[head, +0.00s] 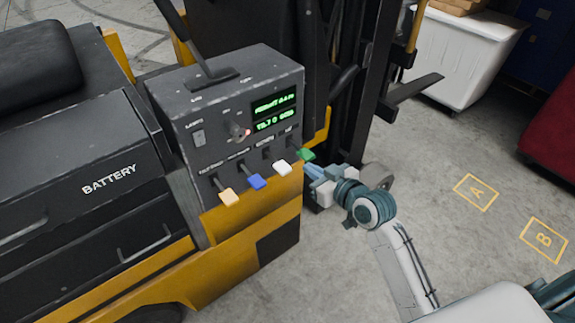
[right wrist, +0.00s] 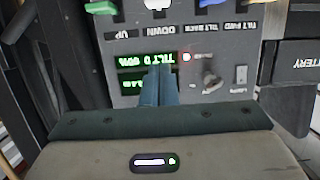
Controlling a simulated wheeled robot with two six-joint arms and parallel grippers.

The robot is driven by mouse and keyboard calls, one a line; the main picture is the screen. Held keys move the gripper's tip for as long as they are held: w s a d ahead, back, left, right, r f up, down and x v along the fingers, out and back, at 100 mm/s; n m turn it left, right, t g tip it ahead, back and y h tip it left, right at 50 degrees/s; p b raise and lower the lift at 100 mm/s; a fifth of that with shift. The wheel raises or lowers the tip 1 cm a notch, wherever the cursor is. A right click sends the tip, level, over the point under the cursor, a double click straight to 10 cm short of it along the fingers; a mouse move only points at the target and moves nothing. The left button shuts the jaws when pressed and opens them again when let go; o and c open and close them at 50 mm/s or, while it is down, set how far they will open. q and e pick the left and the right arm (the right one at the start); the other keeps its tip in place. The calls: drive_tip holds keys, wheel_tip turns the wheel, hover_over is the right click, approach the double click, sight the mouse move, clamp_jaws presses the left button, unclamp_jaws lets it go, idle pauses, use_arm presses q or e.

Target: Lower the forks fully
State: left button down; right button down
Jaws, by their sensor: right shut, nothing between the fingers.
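The forklift's control box (head: 235,120) carries a row of coloured levers: yellow (head: 229,196), blue (head: 257,181), white (head: 282,168) and green (head: 305,154). The white lever (right wrist: 157,4) and green lever (right wrist: 100,7) also show at the top edge of the right wrist view, by upside-down DOWN and UP labels. A green-lit display (head: 273,110) sits above the levers; its height line is too blurred to read. A dark fork (head: 412,88) sticks out from the mast. My right gripper (head: 314,174) is shut and empty, just below the green and white levers. My left gripper is not visible.
The forklift's battery side (head: 85,185) and yellow body (head: 250,222) fill the left. The mast (head: 368,70) stands behind the box. A white tote (head: 462,50) stands at the back right. Floor marks A (head: 476,192) and B (head: 544,240) lie on clear floor.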

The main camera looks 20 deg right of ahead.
drive_tip(key=p, duration=0.3)
hover_over(289, 167)
drive_tip(key=s, duration=0.2)
wheel_tip(289, 167, down, 2)
drive_tip(key=f, duration=0.3)
drive_tip(key=f+p, duration=0.1)
drive_tip(key=shift+w+a+f, duration=0.1)
drive_tip(key=shift+a+f, duration=0.2)
